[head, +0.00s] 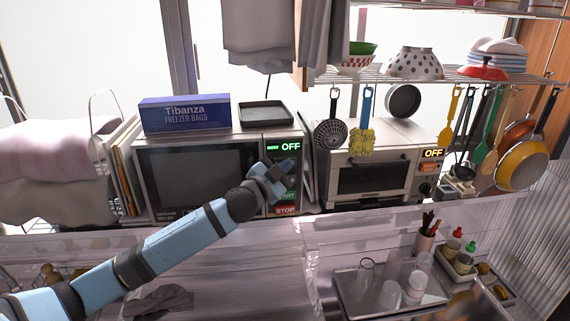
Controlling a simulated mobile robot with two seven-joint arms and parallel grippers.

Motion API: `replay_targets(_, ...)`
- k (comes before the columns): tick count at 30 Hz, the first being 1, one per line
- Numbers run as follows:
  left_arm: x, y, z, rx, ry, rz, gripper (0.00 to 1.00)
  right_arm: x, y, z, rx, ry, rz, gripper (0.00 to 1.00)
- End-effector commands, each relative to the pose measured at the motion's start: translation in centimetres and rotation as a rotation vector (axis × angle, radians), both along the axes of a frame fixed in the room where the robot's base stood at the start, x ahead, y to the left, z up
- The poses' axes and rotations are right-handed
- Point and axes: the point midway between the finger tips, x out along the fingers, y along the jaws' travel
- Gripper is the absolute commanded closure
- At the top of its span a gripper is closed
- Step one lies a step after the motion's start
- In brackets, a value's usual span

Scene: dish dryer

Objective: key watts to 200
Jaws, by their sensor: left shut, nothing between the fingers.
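The microwave (196,176) stands on the shelf left of centre, with a dark door window and a control panel on its right side. Its green display (284,147) reads OFF. A green START button, partly hidden, and a red STOP button (285,210) sit low on the panel. My left gripper (289,166) is shut and empty, in front of the panel just below the display. It covers the middle of the panel, and I cannot tell whether it touches. My right gripper is not in view.
A toaster oven (375,173) with its own OFF display stands to the right. A freezer bag box (185,113) and a black tray (266,114) lie on top of the microwave. Utensils hang at the right. A dish tray (348,294) with glasses is below.

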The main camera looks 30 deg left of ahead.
Motion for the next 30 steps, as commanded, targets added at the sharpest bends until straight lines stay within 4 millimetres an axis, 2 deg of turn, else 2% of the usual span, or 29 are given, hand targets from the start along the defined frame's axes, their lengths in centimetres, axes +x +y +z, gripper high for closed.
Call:
replay_targets(12, 0.68, 0.94, 0.79, 0.013, -0.014, 0.012, 1.0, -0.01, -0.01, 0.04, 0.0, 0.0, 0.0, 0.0)
replay_targets(30, 1.04, 1.36, 0.82, 0.018, -0.016, 0.013, 1.0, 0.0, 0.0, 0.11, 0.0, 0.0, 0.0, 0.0)
